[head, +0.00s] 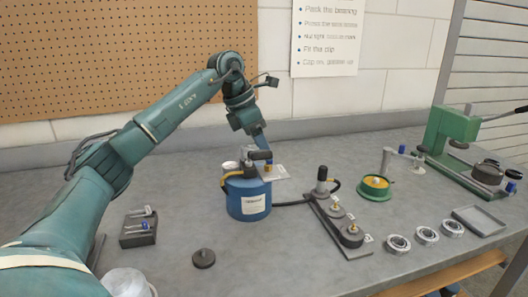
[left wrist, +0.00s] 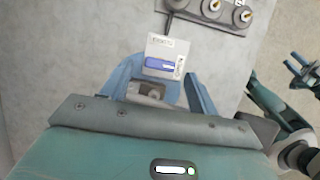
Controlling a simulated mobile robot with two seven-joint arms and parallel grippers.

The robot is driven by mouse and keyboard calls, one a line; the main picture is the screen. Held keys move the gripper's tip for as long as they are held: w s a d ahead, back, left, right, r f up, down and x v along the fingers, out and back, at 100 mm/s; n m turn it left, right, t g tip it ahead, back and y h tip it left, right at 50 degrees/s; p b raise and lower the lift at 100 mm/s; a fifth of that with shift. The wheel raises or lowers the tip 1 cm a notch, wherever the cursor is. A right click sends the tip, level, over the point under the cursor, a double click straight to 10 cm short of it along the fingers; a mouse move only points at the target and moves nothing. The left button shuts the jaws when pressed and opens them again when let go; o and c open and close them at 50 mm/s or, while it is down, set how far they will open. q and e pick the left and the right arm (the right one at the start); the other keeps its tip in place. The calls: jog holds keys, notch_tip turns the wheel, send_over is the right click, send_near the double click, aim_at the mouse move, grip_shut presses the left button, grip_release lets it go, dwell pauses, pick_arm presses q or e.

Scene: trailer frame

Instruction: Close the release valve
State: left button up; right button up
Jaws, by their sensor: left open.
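The blue cylindrical pump unit (head: 248,205) stands mid-table with a white label. A pale plate (head: 272,172) with a black grip and a yellowish part sits over its top. My left gripper (head: 262,143) is just above this top, pointing down, open. In the left wrist view, its blue fingers (left wrist: 160,85) lie either side of the blue body's top, and a labelled pale plate (left wrist: 165,55) with a blue bar is just beyond them. I cannot tell the valve's position or whether the fingers touch it. What looks like my right gripper (left wrist: 300,70) is small at the right edge.
A green press (head: 450,135), bearing rings (head: 425,235) and a tray (head: 478,220) are at right. A small block with levers (head: 140,228) and a dark puck (head: 203,258) lie at front left.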

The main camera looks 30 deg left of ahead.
pick_arm(q)
jog(key=shift+x, duration=0.95)
jog(key=c, duration=1)
